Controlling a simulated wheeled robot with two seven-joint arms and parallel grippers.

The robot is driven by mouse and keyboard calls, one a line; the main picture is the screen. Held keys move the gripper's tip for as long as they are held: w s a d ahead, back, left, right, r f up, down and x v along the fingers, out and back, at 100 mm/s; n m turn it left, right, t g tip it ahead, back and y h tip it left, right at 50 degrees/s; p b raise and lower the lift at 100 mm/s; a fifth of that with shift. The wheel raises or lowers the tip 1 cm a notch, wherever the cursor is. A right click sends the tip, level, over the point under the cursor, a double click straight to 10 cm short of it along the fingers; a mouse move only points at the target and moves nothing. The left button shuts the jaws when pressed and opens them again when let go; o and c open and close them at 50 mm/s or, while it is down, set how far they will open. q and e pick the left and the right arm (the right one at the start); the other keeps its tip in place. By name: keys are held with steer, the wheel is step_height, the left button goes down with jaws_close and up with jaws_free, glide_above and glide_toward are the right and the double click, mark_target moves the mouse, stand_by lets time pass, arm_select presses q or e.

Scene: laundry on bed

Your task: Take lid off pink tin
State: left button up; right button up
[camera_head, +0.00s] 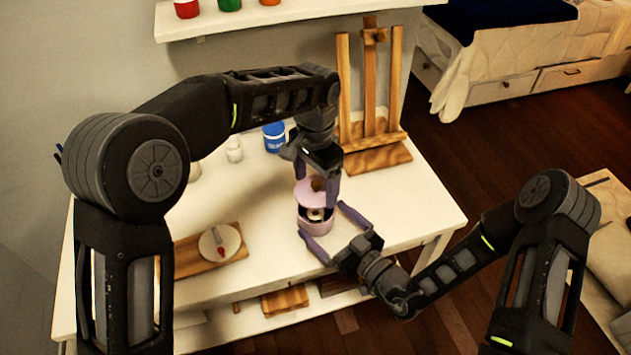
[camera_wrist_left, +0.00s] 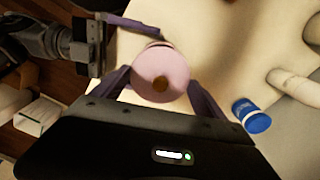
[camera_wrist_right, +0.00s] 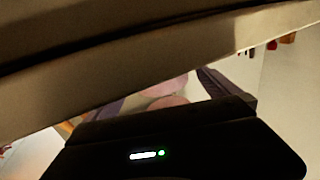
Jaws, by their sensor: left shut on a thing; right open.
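The pink tin (camera_head: 318,228) stands on the white table near its front edge. Its pink lid (camera_head: 306,197) with a round wooden knob (camera_head: 318,184) is above it, with a gap showing something dark and white between them. My left gripper (camera_head: 316,190) comes down from above and is shut on the lid; the left wrist view shows the lid (camera_wrist_left: 160,70) between its fingers. My right gripper (camera_head: 322,220) is open, its fingers on either side of the tin's body. In the right wrist view, two pink shapes, the lid (camera_wrist_right: 168,86) and tin (camera_wrist_right: 165,102), show partly.
A blue jar (camera_head: 274,138) and a small white bottle (camera_head: 235,151) stand behind the tin. A wooden easel (camera_head: 372,100) stands at the back right. A board (camera_head: 195,258) with a round palette (camera_head: 219,243) lies at the left. The table's front edge is close to my right gripper.

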arm_select(q)
steer(key=shift+f, duration=0.3)
arm_select(e)
steer(key=v, duration=0.7)
steer(key=shift+s+d, duration=0.2)
steer(key=shift+d, duration=0.05)
